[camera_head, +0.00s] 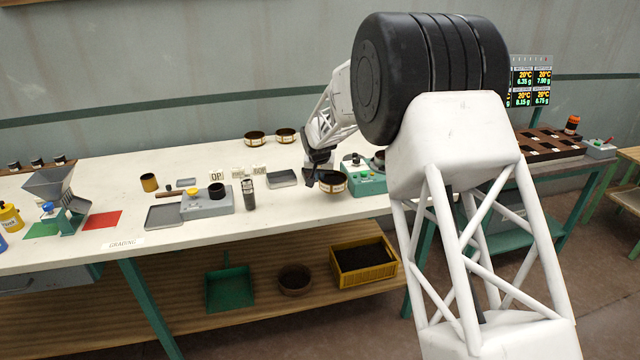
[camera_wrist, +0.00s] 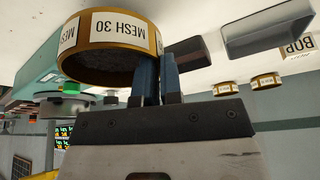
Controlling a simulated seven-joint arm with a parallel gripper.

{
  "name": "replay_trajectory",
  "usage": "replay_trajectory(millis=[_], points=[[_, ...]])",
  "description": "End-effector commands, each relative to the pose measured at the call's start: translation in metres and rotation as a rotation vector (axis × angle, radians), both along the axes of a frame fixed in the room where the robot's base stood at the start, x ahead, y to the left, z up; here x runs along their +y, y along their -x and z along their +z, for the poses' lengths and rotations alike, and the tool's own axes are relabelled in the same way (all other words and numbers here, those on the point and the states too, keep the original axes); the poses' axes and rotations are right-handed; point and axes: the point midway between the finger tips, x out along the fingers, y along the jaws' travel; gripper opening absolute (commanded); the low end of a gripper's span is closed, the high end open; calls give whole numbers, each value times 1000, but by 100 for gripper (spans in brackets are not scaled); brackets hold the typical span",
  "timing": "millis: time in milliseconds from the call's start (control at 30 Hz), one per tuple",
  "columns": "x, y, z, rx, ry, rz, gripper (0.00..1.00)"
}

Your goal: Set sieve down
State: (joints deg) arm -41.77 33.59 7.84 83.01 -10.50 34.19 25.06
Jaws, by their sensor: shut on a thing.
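The sieve, a brass ring labelled MESH 30, shows in the wrist view (camera_wrist: 108,48) and in the head view (camera_head: 333,183). My gripper (camera_wrist: 158,68) is shut on the sieve's wall at one side, with its blue fingers at the rim. In the head view my gripper (camera_head: 317,172) is just left of and above the sieve, over the front part of the white bench (camera_head: 340,207). The sieve is just left of a green machine (camera_head: 368,180). I cannot tell whether its underside touches the bench.
Two more sieves (camera_head: 255,138) (camera_head: 286,135) stand at the bench's back. A grey tray (camera_head: 282,179) lies left of my gripper, with a grey cylinder (camera_head: 249,195) and a grey device (camera_head: 207,204) farther left. My arm hides part of the bench at right.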

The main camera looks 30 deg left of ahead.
Motion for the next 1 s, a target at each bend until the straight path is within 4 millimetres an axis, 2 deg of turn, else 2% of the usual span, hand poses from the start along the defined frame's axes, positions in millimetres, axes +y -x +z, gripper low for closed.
replay_trajectory(millis=[167, 567, 1000], points=[[0, 0, -2, 0, 0, 0, 0], [0, 0, -34, 1, 0, 0, 0], [0, 0, -37, 0, 0, 0, 0]])
